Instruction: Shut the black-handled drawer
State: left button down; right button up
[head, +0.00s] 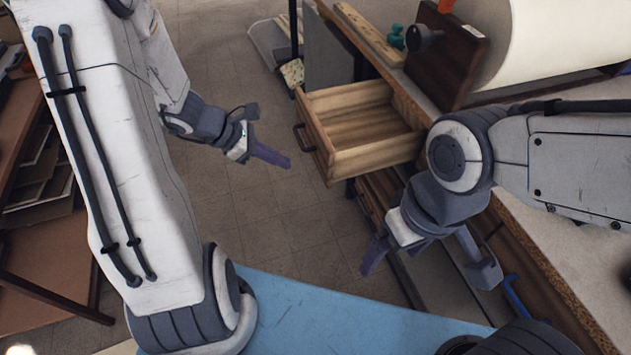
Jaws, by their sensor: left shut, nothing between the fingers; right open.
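The wooden drawer (352,160) stands pulled out from the bench, its inside empty where I can see it. Its black handle (303,137) is on the front face, toward the left. My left gripper (284,160) is shut and empty, a little left of the drawer front and near the handle. Whether it touches the drawer is not clear, but a gap shows in the picture. My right gripper (428,263) is open with fingers spread, below and right of the drawer, in front of the lower drawers. My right arm hides part of the bench front.
Lower drawer fronts (372,207) sit under the open one; a blue handle (513,298) shows further right. The bench top (560,250) carries a wooden board (450,60), a large cream roll (560,40) and small green items (397,36). Tiled floor (240,200) lies clear left of the drawer.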

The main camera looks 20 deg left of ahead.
pick_arm(q)
jog(key=a+f+n+t, duration=0.1)
jog(key=a+f+n, duration=0.1)
jog(key=a+f, duration=0.1)
jog(key=b, duration=0.3)
send_near(325, 173)
jog(key=x, duration=0.5)
jog(key=shift+s+a+f, duration=0.2)
jog(key=shift+f, duration=0.1)
jog(key=shift+w+d+p, duration=0.3)
jog(key=shift+w+d, duration=0.1)
jog(key=shift+d, duration=0.1)
pick_arm(e)
jog(key=shift+f, duration=1.7)
